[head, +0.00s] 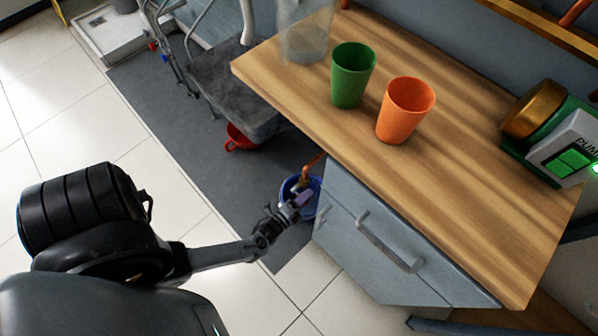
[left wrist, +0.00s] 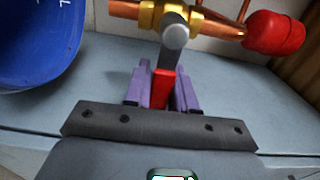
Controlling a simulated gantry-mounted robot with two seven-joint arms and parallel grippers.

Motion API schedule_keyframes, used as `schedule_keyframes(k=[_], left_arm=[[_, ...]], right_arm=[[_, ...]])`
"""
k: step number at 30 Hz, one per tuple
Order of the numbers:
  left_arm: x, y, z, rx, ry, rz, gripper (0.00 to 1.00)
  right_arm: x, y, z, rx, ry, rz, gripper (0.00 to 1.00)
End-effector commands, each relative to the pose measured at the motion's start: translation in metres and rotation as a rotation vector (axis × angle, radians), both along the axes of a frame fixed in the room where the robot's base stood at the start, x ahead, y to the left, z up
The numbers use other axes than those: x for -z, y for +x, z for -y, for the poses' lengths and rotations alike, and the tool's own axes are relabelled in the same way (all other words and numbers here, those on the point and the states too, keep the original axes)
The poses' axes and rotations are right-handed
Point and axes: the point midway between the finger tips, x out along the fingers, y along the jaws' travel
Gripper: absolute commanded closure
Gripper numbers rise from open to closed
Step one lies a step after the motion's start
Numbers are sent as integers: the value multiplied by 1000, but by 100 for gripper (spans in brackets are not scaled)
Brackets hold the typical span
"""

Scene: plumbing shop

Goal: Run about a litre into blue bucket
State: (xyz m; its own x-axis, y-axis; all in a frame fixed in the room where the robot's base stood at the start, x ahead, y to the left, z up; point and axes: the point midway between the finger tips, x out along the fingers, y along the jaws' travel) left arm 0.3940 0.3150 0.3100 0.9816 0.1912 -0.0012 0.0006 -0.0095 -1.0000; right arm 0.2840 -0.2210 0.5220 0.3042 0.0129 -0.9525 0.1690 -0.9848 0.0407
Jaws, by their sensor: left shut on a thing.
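The blue bucket (head: 287,190) stands low beside the grey cabinet, under a copper spout (head: 310,168). It is partly hidden by my gripper; its inside shows at the upper left of the left wrist view (left wrist: 38,45), with white marks on its wall. A brass valve (left wrist: 160,16) on copper pipe has a red lever handle (left wrist: 161,88). My left gripper (head: 300,199) has its purple fingers on both sides of this handle and is shut on it (left wrist: 162,90). I cannot see water flowing or the bucket's level. My right gripper is not in view.
The wooden counter (head: 470,205) holds a green cup (head: 352,75), an orange cup (head: 405,110), a clear container (head: 305,35) and a pump unit (head: 565,150). A drawer handle (head: 388,245) juts from the cabinet.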

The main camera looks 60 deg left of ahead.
Motion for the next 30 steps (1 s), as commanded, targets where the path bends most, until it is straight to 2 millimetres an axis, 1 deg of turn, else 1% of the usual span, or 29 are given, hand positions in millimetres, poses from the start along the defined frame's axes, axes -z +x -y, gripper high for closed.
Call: schedule_keyframes(k=[11, 12, 15, 25, 28, 30], left_arm=[[1, 1, 1, 3, -10, -1, 100], [1, 1, 1, 3, -10, -1, 70], [1, 1, 1, 3, -9, 0, 55], [0, -1, 1, 3, -6, 0, 54], [-1, -6, 2, 2, -6, -1, 54], [-2, -14, 4, 2, -6, -2, 54]], right_arm=[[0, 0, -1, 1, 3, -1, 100], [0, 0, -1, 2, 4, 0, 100], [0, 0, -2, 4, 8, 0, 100], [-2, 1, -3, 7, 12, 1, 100], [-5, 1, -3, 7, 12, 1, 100], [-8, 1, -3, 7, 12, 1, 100]])
